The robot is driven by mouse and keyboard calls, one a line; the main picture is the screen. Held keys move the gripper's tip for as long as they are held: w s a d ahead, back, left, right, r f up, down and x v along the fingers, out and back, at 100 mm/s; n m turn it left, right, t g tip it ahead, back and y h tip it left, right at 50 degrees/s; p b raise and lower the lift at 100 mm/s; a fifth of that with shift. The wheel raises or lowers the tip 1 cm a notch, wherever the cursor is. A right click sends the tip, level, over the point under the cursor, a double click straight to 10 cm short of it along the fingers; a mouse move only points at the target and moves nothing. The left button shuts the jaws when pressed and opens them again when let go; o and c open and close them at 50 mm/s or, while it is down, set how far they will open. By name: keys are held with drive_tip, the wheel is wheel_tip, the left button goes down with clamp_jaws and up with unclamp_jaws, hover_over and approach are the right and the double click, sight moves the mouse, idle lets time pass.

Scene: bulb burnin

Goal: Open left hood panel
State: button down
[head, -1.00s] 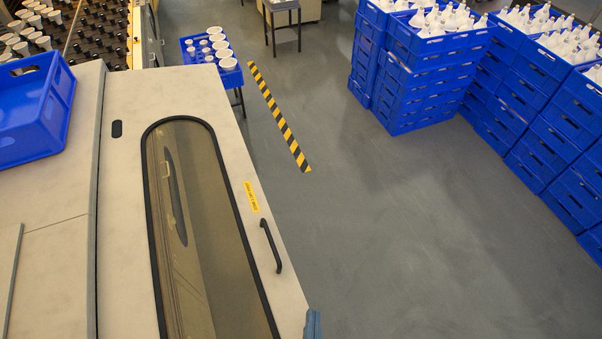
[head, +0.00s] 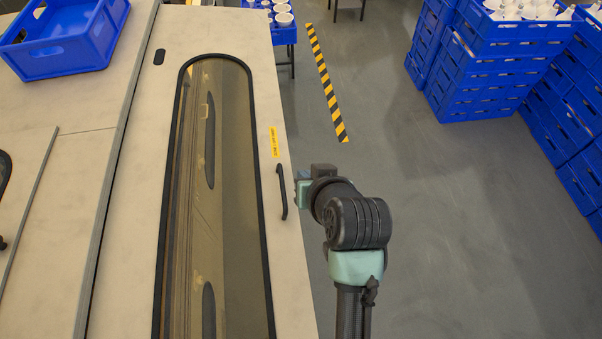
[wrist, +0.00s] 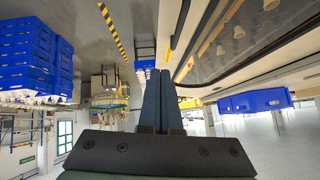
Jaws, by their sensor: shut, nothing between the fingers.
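A beige hood panel (head: 291,240) with a long dark-framed window (head: 235,200) lies closed over the machine. A black bar handle (head: 282,192) is fixed near its right edge, beside a yellow label (head: 274,142). My gripper (head: 301,178) is just right of the handle, close to it; whether it touches cannot be told. In the wrist view my gripper's fingers (wrist: 160,78) are together with nothing between them.
A blue crate (head: 64,38) sits on the machine top at the left. Stacked blue crates (head: 490,75) with white bulbs line the right. Floor with a striped strip (head: 326,82) is open between.

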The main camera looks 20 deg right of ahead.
drive_tip(key=p, duration=0.2)
hover_over(288, 193)
drive_tip(key=w+d, duration=0.2)
drive_tip(key=d, duration=0.1)
wheel_tip(288, 193, down, 7)
drive_tip(key=shift+s+a+f+p, duration=0.1)
drive_tip(key=shift+a+f+p, duration=0.2)
drive_tip(key=shift+f, duration=0.2)
drive_tip(key=shift+s+a+f+p, duration=0.1)
drive_tip(key=shift+a+f+p, duration=0.05)
drive_tip(key=shift+f+p, duration=0.3)
drive_tip(key=shift+a+f, duration=0.1)
drive_tip(key=shift+f, duration=0.75)
drive_tip(key=shift+f, duration=0.1)
drive_tip(key=shift+y, duration=0.3)
drive_tip(key=f+b, duration=0.4)
drive_tip(key=a+f+b, duration=0.1)
drive_tip(key=f+b, duration=0.1)
drive_tip(key=shift+w+a+f, duration=0.1)
drive_tip(key=shift+w+f, duration=0.1)
drive_tip(key=shift+f, duration=0.1)
drive_tip(key=shift+r, duration=0.2)
